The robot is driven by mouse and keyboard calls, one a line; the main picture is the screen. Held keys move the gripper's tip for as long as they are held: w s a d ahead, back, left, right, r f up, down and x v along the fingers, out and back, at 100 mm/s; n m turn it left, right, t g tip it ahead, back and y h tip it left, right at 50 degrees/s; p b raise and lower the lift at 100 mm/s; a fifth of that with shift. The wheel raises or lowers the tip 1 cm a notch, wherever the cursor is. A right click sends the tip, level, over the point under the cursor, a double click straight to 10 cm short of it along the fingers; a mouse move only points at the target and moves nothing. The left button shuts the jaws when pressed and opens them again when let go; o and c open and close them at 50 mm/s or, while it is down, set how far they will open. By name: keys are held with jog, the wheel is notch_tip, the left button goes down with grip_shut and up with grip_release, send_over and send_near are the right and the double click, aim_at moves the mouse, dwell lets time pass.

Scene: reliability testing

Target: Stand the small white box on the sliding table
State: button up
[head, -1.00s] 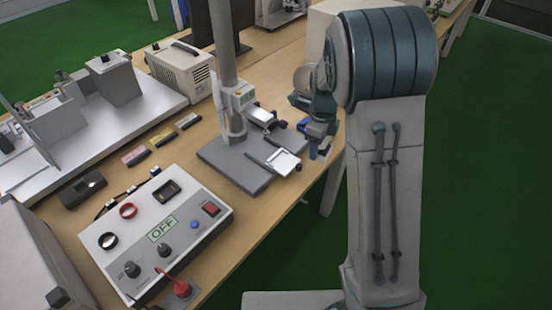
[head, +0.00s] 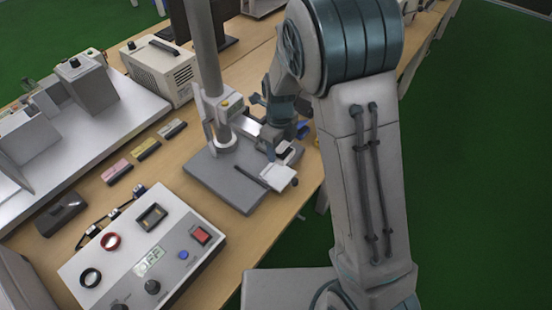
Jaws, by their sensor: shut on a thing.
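The sliding table (head: 268,176) is a pale plate on the dark grey base (head: 222,180) of a column stand, in the middle of the head view. My gripper (head: 272,152) is over the far edge of this plate, pointing down, close beside the column. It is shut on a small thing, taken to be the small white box. The thing is almost wholly hidden by my fingers and arm, so I cannot tell whether it is upright or touches the plate.
The stand's column (head: 207,65) rises just left of my gripper. A control box (head: 185,230) with knobs and a display stands at the front left. A beige instrument (head: 160,70) and several small coloured blocks (head: 146,149) are further left. Bare wooden table (head: 240,232) lies in front of the stand.

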jog(key=shift+s+a+f, duration=0.45)
jog(key=shift+a+f, duration=0.1)
jog(key=shift+a, duration=0.2)
jog(key=shift+a+f, duration=0.1)
jog(key=shift+f, duration=0.15)
notch_tip(320, 180, down, 4)
jog(key=shift+r+p, duration=0.15)
jog(key=shift+p, duration=0.25)
jog(key=shift+f+b, duration=0.45)
jog(key=shift+f, duration=0.1)
jog(key=shift+f, duration=0.1)
